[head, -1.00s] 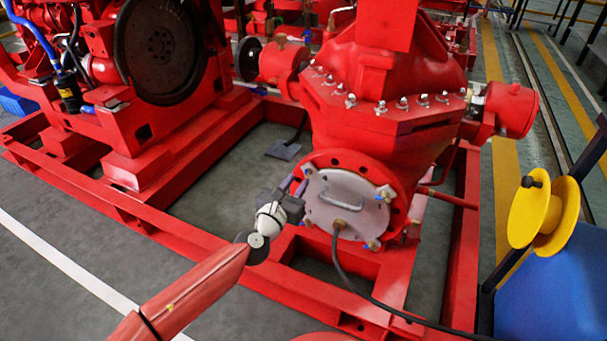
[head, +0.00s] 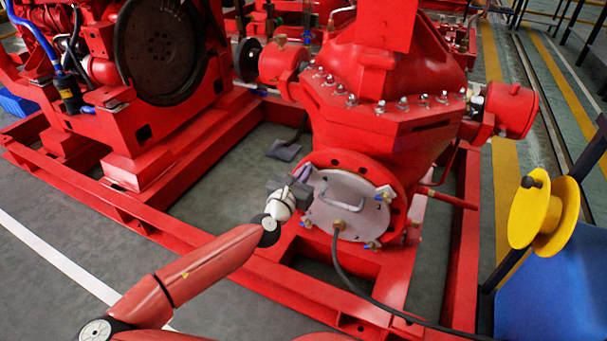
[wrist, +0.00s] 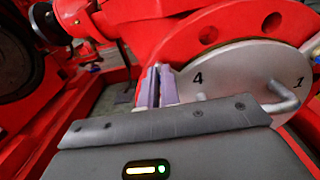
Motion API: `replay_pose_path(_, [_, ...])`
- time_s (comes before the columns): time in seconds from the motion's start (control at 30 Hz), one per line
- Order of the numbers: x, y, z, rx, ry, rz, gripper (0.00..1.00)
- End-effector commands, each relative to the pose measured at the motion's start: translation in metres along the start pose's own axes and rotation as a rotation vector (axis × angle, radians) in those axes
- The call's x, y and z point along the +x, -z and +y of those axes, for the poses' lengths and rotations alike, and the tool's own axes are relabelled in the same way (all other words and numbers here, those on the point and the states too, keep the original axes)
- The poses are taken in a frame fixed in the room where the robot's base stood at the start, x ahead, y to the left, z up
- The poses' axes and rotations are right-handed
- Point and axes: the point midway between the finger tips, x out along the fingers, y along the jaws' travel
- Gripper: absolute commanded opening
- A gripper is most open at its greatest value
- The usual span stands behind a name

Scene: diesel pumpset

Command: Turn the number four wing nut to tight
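The grey round cover plate (head: 335,215) with a bar handle (head: 343,183) sits on the red pump's lower flange. In the wrist view the plate (wrist: 225,80) shows the numbers 4 and 1. My gripper (head: 303,173) is at the plate's upper left edge. In the wrist view its two purplish fingers (wrist: 161,87) stand close together, just left of the 4. The number four wing nut is hidden at the fingers, so I cannot tell whether they hold it. Other fasteners show at the plate's upper right (head: 384,195), lower right (head: 372,245) and lower left (head: 306,223).
A black hose (head: 350,277) runs from the plate's lower middle down to the right. The red base frame (head: 225,255) surrounds the pump. A yellow reel (head: 540,215) and a blue box (head: 560,290) stand at the right. Grey floor is clear at the left.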

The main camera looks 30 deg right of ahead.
Motion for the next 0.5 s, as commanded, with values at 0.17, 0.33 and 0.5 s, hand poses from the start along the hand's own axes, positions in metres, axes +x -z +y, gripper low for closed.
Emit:
replay_pose_path(0.17, [-0.0005,0.0041,-0.0002,-0.004,0.001,0.008,0.00])
replay_pose_path(0.33, [-0.0007,0.0051,-0.0008,0.015,0.002,0.009,0.00])
replay_pose_path(0.5, [-0.0008,0.0060,-0.0022,0.080,0.003,0.011,0.00])
